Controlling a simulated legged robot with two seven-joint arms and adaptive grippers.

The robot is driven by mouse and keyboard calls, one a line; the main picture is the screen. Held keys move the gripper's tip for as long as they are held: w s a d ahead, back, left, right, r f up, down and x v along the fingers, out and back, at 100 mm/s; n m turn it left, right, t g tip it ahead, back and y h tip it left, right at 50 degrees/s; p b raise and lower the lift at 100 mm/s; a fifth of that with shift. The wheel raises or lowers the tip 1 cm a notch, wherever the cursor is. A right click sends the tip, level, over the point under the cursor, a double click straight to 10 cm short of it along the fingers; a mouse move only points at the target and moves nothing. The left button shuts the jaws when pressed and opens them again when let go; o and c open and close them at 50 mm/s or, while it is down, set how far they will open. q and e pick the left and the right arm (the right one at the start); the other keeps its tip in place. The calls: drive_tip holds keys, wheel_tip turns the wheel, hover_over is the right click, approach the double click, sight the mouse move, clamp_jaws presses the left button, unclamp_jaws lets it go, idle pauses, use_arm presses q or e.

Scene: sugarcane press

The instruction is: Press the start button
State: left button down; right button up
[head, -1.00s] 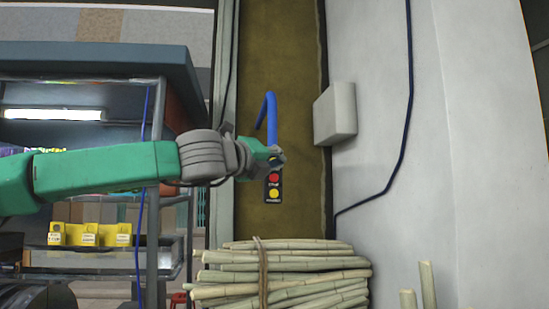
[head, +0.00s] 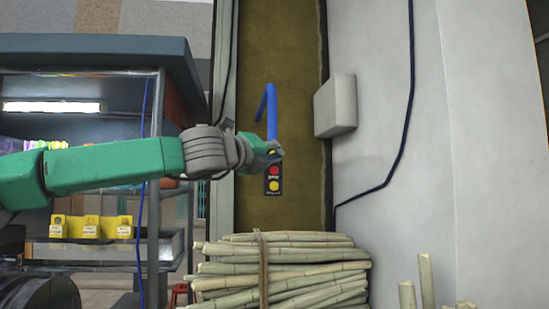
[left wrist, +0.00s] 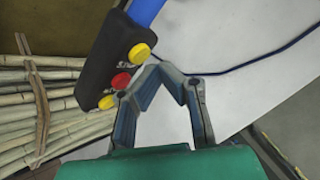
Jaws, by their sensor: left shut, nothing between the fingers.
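A black control box (head: 273,180) hangs at the end of a blue bent pipe (head: 271,112). It carries a red button (head: 273,171) in the middle and a yellow button (head: 274,186) below. The upper yellow button is largely covered by my left gripper (head: 278,153) in the head view. In the left wrist view the upper yellow button (left wrist: 139,53) shows clear, nearest the blue pipe. The labels are too small to read surely. My left gripper (left wrist: 167,68) is shut and empty, its tips just beside that button; contact cannot be told. My right gripper is not in view.
A bundle of cane stalks (head: 285,268) lies below the box. A grey wall box (head: 335,106) and a dark cable (head: 404,130) are on the pale wall to the right. A metal rack (head: 155,200) with yellow holders (head: 91,227) stands at left.

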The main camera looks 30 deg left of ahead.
use_arm(q)
drive_tip(key=shift+w+a+r, duration=0.1)
drive_tip(key=shift+w+a, duration=0.4)
drive_tip(key=shift+w, duration=0.05)
idle(1.8)
drive_tip(key=shift+d, duration=0.1)
drive_tip(key=shift+s+d+b, duration=0.4)
drive_tip(key=shift+s+b, duration=0.15)
drive_tip(key=shift+s, duration=0.1)
drive_tip(key=shift+d, duration=0.1)
drive_tip(key=s+d+b, duration=0.1)
drive_tip(key=s, duration=0.1)
drive_tip(key=s+d+b, duration=0.2)
idle(0.3)
drive_tip(key=shift+a, duration=0.1)
idle(0.6)
